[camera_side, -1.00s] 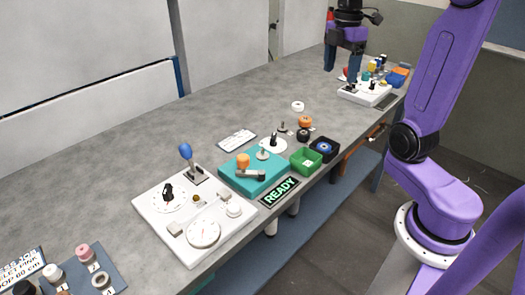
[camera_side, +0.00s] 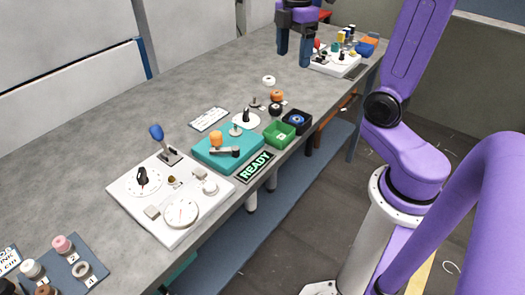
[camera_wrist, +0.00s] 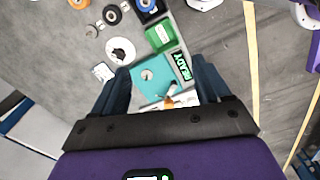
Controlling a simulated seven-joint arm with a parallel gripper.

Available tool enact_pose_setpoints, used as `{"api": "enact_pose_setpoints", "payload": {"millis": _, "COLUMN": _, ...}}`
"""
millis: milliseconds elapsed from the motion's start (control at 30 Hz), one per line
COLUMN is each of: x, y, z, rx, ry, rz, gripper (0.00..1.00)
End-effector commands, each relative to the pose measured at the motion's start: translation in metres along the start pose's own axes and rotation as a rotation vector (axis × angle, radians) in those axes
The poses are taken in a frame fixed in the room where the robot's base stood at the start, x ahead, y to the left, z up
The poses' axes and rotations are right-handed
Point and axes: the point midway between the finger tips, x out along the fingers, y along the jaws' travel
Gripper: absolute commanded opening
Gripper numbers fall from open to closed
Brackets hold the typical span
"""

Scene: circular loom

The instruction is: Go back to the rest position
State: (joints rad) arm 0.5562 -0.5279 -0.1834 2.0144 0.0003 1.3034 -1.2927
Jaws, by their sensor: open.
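My gripper (camera_side: 294,50) hangs in the air over the far part of the bench in the side view, open and empty. Its two dark blue fingers (camera_wrist: 158,88) stand wide apart in the wrist view, with nothing between them. Below it in the wrist view lies the teal block (camera_wrist: 150,76) with an orange knob and a lever; the gripper is clear of it. The same teal block (camera_side: 228,152) sits mid-bench in the side view.
A white panel (camera_side: 150,215) with a blue-knobbed lever stands near the front. A READY sign (camera_side: 255,166), green bin (camera_side: 279,134) and black bin (camera_side: 297,121) line the right edge. A second white panel (camera_side: 335,65) stands at the back. The bench's left side (camera_side: 120,120) is clear.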

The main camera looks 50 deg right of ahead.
Motion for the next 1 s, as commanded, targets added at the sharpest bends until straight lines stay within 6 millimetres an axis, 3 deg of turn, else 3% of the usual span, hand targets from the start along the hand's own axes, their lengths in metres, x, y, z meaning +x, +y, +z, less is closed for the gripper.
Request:
{"api": "enact_pose_setpoints", "payload": {"millis": 200, "x": 0.020, "y": -0.033, "z": -0.036, "rx": 0.024, "ry": 0.003, "rz": 0.001, "gripper": 0.76}}
{"api": "enact_pose_setpoints", "payload": {"millis": 500, "x": 0.046, "y": -0.090, "z": -0.068, "rx": 0.068, "ry": 0.010, "rz": 0.004, "gripper": 0.76}}
{"api": "enact_pose_setpoints", "payload": {"millis": 733, "x": 0.066, "y": -0.140, "z": -0.078, "rx": 0.102, "ry": 0.016, "rz": 0.002, "gripper": 0.76}}
{"api": "enact_pose_setpoints", "payload": {"millis": 1000, "x": 0.087, "y": -0.197, "z": -0.073, "rx": 0.141, "ry": 0.023, "rz": -0.002, "gripper": 0.76}}
